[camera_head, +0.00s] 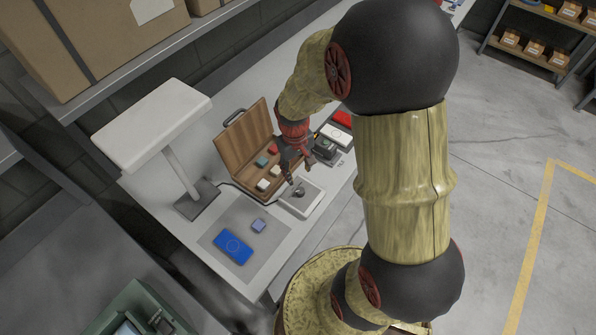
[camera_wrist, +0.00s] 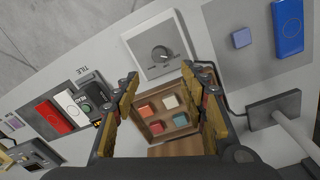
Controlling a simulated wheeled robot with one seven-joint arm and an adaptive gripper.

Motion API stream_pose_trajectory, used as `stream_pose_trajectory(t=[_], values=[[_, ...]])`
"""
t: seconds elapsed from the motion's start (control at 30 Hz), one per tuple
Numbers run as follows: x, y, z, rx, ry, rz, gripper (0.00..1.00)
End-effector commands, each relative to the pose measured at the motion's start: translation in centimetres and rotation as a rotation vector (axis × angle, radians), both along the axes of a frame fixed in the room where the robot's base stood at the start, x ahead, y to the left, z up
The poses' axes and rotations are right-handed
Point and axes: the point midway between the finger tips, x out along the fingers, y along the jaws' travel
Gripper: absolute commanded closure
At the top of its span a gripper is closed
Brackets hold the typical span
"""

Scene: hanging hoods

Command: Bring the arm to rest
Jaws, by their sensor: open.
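My gripper (camera_head: 290,165) hangs above the bench, over the open wooden case, with my arm reaching down from the upper right. In the wrist view my gripper (camera_wrist: 172,98) has its two fingers spread wide, with nothing held between them. Between and beyond the fingers lies the wooden case (camera_wrist: 184,130) with red, white, orange and teal blocks in compartments. The case (camera_head: 240,150) also shows in the head view with its lid up. I cannot tell the exact height of the fingertips above it.
A white box with a knob (camera_head: 302,199) stands beside the case. A white lamp (camera_head: 152,125) stands to the left. A grey mat holds a blue item (camera_head: 233,247) and a small lilac block (camera_head: 258,225). Red and white items (camera_head: 336,134) lie behind. A shelf with cardboard boxes (camera_head: 100,35) overhangs the left.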

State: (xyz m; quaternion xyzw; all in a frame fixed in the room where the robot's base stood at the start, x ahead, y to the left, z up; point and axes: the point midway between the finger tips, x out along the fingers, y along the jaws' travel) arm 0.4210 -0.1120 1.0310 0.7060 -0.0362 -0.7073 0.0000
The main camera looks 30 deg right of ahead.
Motion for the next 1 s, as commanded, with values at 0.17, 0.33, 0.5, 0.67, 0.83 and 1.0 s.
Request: stream_pose_trajectory(t=[0.17, 0.33, 0.5, 0.67, 0.83, 1.0], values=[[0.0, 0.0, 0.0, 0.0, 0.0, 0.0, 0.57], [0.0, 0.0, 0.0, 0.0, 0.0, 0.0, 0.57], [-1.6, 0.4, -0.3, 0.012, 0.046, -0.031, 0.57], [-4.8, 1.8, 2.3, 0.026, 0.077, -0.08, 0.57], [-6.6, 3.7, 6.2, 0.025, 0.019, -0.091, 0.57], [-8.5, 5.9, 10.2, 0.024, -0.087, -0.077, 0.57]])
